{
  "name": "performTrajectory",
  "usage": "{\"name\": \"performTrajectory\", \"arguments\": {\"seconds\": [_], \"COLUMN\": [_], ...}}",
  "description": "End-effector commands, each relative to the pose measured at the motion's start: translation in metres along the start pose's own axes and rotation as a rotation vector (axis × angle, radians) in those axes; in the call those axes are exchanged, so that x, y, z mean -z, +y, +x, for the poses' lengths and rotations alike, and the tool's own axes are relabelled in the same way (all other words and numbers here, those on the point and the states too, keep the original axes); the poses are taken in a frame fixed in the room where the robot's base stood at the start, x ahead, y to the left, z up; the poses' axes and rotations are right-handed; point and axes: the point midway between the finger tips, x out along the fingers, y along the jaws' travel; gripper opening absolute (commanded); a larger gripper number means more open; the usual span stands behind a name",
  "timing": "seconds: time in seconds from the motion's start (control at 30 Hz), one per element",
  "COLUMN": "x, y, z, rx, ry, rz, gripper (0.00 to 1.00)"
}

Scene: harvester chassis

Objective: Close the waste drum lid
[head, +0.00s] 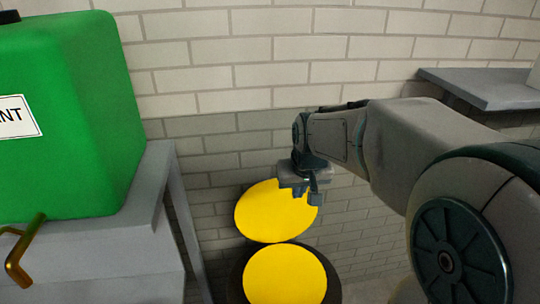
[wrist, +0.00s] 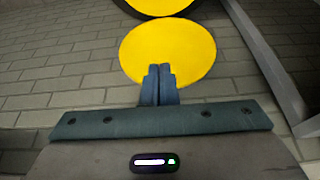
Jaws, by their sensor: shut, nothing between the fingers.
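The waste drum (head: 236,284) is dark and stands low by the wall, with a yellow round face (head: 285,275) inside its dark rim. Its round yellow lid (head: 262,217) stands raised, tilted up at the drum's back edge on the wall side. My gripper (head: 314,198) is at the lid's upper right and hides part of it in the head view. In the wrist view the shut fingertips (wrist: 159,68) overlap the near edge of the lid (wrist: 180,45); I cannot tell whether they touch it. The drum's dark rim (wrist: 135,10) shows beyond.
A green tank (head: 75,120) sits on a grey table (head: 110,235) at left, with a brass tap (head: 20,255) in front. A grey shelf (head: 490,88) juts from the brick wall at right. A table leg (wrist: 262,45) runs beside the lid.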

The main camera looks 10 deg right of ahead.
Motion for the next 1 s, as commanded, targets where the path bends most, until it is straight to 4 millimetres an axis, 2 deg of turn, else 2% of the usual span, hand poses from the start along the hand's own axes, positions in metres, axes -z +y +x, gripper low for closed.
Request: {"name": "performTrajectory", "arguments": {"seconds": [0.03,0.2,0.3,0.4,0.6,0.77,1.0], "x": [0.023,0.088,0.118,0.139,0.159,0.162,0.166], "y": [0.001,0.009,0.013,0.017,0.021,0.021,0.022], "z": [0.012,0.051,0.073,0.091,0.111,0.125,0.164], "rx": [0.0,-0.002,-0.004,-0.006,-0.007,-0.008,-0.008], "ry": [0.007,0.051,0.074,0.093,0.111,0.111,0.109], "rz": [-0.001,-0.001,0.0,0.0,0.0,0.0,0.001], "gripper": [0.0,0.0,0.0,0.0,0.0,0.0,0.0]}}
